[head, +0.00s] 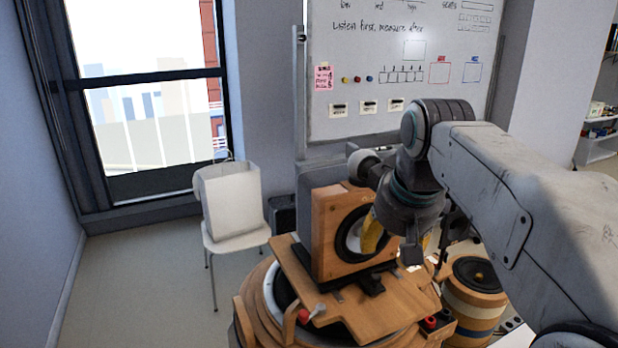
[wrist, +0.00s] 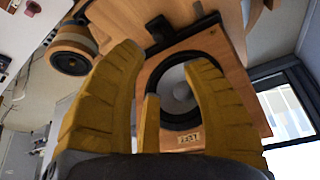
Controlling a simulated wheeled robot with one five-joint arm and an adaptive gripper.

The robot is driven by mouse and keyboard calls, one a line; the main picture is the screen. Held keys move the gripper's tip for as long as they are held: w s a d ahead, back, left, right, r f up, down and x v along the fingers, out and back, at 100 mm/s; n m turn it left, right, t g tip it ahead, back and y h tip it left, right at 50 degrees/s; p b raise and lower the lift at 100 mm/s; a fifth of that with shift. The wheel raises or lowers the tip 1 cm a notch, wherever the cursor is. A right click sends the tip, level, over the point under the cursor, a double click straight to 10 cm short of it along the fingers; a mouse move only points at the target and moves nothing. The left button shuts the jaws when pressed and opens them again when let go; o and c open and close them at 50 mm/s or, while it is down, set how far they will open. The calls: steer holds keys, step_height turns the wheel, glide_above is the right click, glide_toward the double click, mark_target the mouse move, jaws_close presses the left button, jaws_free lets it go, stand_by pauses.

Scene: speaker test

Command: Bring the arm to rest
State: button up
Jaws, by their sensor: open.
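My gripper (head: 400,243) hangs from my arm in front of the wooden speaker box in the head view. Its yellow fingers are spread apart in the wrist view (wrist: 165,60), with nothing seen between them. The speaker box (head: 326,233) stands upright on a wooden board, and my gripper and wrist cover part of its front. In the wrist view the speaker box (wrist: 240,75) shows its round driver and a "TEST" label, partly behind the fingers. I cannot tell whether a finger touches it.
The board (head: 385,308) lies on a round wooden stand with red knobs. A round wooden speaker (head: 474,290) stands at the right. A white chair (head: 235,240) and a window are at the left. A whiteboard (head: 400,55) stands behind. Open floor shows at the left.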

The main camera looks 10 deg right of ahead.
steer(key=shift+g, duration=0.4)
steer(key=s+f, duration=0.1)
steer(key=f, duration=0.2)
steer(key=s+f, duration=0.1)
steer(key=f, duration=0.2)
steer(key=s+f, duration=0.1)
steer(key=f, duration=0.2)
steer(key=shift+s+f, duration=0.1)
steer(key=shift+f, duration=0.1)
steer(key=s+f, duration=0.2)
steer(key=s, duration=0.6)
steer(key=s+a+f, duration=0.1)
steer(key=s+f, duration=0.2)
steer(key=s, duration=0.5)
steer(key=shift+f+t, duration=0.15)
steer(key=shift+t, duration=0.25)
